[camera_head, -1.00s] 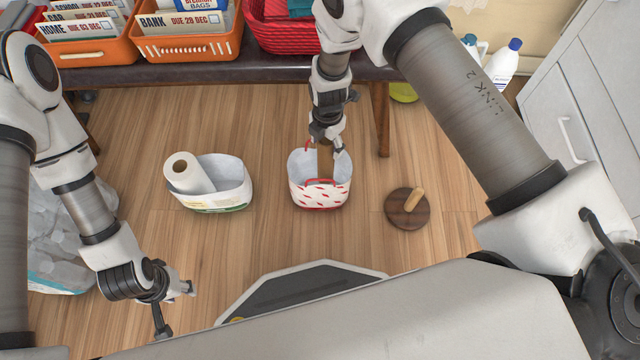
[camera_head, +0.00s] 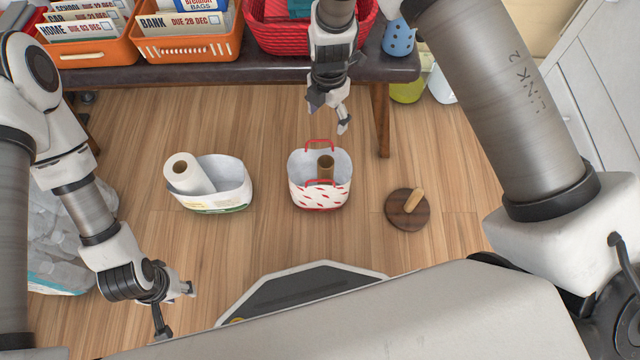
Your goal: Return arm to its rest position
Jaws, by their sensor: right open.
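My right gripper (camera_head: 329,109) is open and empty. It hangs above the floor in front of the bench, a little beyond the white tote with red marks (camera_head: 318,194), and does not touch it. That tote has red handles and holds a brown cardboard tube (camera_head: 325,168) standing in it. My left gripper (camera_head: 175,308) is at the lower left, low and apart from the totes.
A white tote (camera_head: 232,193) with a paper roll (camera_head: 183,170) stands to the left. A round wooden piece with a peg (camera_head: 405,211) lies to the right. A dark bench (camera_head: 200,75) carries orange baskets (camera_head: 190,47) and a red basket (camera_head: 280,37). Wrapped bottles (camera_head: 55,240) stand at far left.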

